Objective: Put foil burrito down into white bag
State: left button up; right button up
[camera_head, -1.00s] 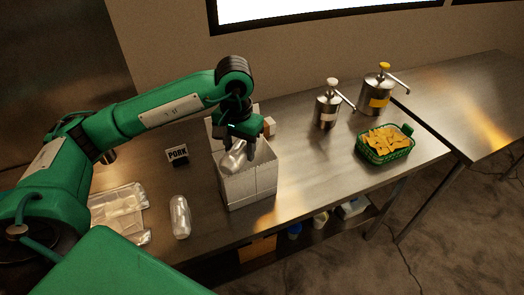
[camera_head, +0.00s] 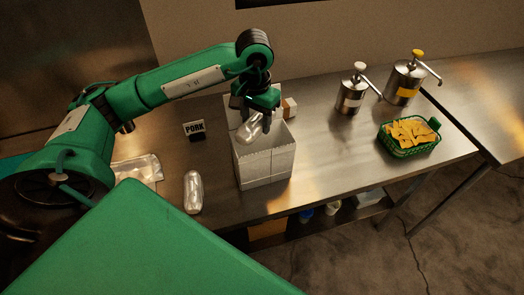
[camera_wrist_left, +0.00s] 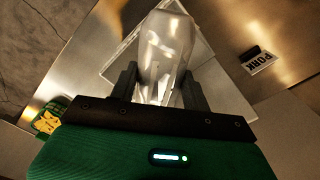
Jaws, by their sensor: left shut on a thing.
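My left gripper (camera_head: 262,120) is shut on a foil burrito (camera_head: 249,127) at the mouth of the white bag. In the left wrist view the foil burrito (camera_wrist_left: 165,50) lies between the two dark fingers. The white bag (camera_head: 264,165) stands upright and open on the steel table, and the burrito's lower end is tilted at its opening. How deep the burrito sits in the bag I cannot tell. Another foil burrito (camera_head: 193,192) lies on the table left of the bag. My right gripper is not in view.
A PORK sign (camera_head: 194,130) stands left of the bag. A foil pack (camera_head: 138,169) lies at the far left. Two pump dispensers (camera_head: 352,92) (camera_head: 407,80) and a green basket of chips (camera_head: 409,137) stand to the right. Table between bag and basket is clear.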

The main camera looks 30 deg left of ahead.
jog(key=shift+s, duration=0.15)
pick_arm(q)
jog(key=o, duration=1.1)
jog(key=shift+o, duration=0.4)
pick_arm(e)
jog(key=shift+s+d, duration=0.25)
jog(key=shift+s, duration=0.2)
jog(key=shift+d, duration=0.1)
pick_arm(q)
jog(key=shift+r+b, duration=0.35)
jog(key=shift+r, duration=0.3)
notch_tip(320, 180, up, 12)
jog(key=b, duration=0.1)
jog(key=shift+r, duration=0.25)
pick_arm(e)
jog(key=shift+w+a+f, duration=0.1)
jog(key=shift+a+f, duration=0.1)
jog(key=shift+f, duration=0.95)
